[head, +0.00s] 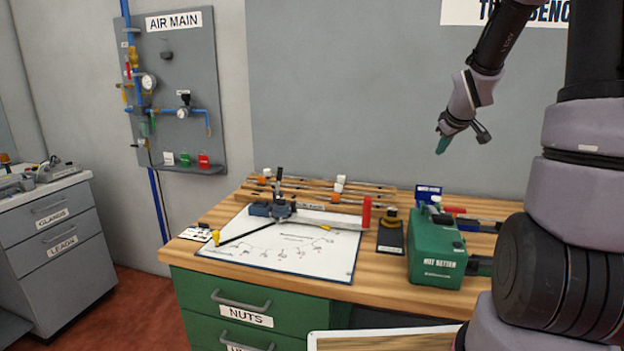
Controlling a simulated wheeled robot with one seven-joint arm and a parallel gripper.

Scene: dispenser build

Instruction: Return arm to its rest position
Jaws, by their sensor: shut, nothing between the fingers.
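My gripper (441,144) hangs in the air in front of the grey wall panel, at the upper right. Its fingers are together and point down, with nothing held. It is well above the wooden bench (383,287) and apart from everything on it. My arm reaches in from the right edge and covers the right end of the bench.
On the bench are a white diagram sheet (290,258) with a dark tool (277,208), a red cylinder (367,212), a green nut setter (436,250) and a blue box (428,194). An air main panel (181,95) hangs left. Open air surrounds my gripper.

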